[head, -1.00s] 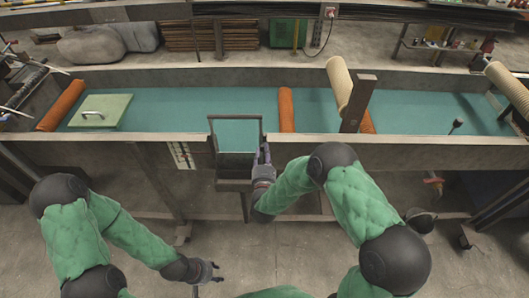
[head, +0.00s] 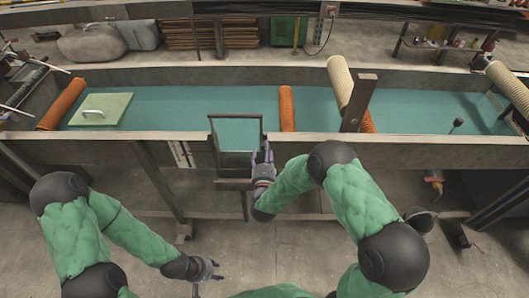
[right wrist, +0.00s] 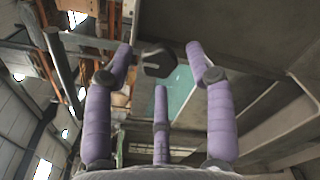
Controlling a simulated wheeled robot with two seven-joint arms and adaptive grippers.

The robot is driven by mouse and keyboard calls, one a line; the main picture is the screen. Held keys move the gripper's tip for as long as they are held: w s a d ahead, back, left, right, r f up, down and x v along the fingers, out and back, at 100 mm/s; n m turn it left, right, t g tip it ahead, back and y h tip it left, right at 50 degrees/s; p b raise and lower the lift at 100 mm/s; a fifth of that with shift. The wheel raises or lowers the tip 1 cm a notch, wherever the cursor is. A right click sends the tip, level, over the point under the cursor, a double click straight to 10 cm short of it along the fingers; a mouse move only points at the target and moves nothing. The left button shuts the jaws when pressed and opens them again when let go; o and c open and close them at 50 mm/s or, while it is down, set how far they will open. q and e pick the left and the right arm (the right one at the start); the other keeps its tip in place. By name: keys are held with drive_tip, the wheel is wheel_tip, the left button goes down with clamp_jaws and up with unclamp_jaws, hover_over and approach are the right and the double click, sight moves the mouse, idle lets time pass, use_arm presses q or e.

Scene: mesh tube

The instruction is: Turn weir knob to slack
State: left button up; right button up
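My right gripper (head: 262,155) is raised at the near wall of the long trough, beside the right post of an upright rectangular metal gate frame (head: 211,135). In the right wrist view, its purple padded fingers (right wrist: 160,62) are spread open. A dark, lobed knob (right wrist: 158,63), which looks like the weir knob, shows between and beyond the fingertips. Whether any finger touches it I cannot tell. In the head view I cannot make the knob out. My left gripper (head: 216,270) is low over the floor, open and empty, away from the trough.
The trough has a teal floor (head: 200,108). Orange rollers (head: 287,108) and a tan roller (head: 340,80) lie across it, near an upright post (head: 359,102). A pale green lid (head: 101,109) with a handle is at the left. Concrete floor (head: 280,245) in front looks clear.

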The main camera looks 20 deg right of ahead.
drive_tip(key=shift+s, duration=0.1)
drive_tip(key=v, duration=1.1)
drive_tip(key=shift+s, duration=0.4)
drive_tip(key=shift+a+r, duration=0.1)
drive_tip(key=s+a+f+m+g+y, duration=0.25)
drive_tip(key=f+m+g+y, duration=0.5)
drive_tip(key=f+m, duration=0.7)
drive_tip(key=s+f+m+g, duration=0.2)
drive_tip(key=s+m+g, duration=0.1)
drive_tip(key=s+m, duration=0.1)
drive_tip(key=s+f+m+g+y, duration=0.1)
drive_tip(key=s+f+m+g, duration=0.2)
drive_tip(key=s, duration=0.4)
drive_tip(key=s+a+f+m+g, duration=0.1)
drive_tip(key=s+f+m+g, duration=0.1)
drive_tip(key=s+m, duration=0.3)
drive_tip(key=shift+s+f+g, duration=0.2)
drive_tip(key=shift+f+g, duration=0.1)
drive_tip(key=shift+g, duration=0.45)
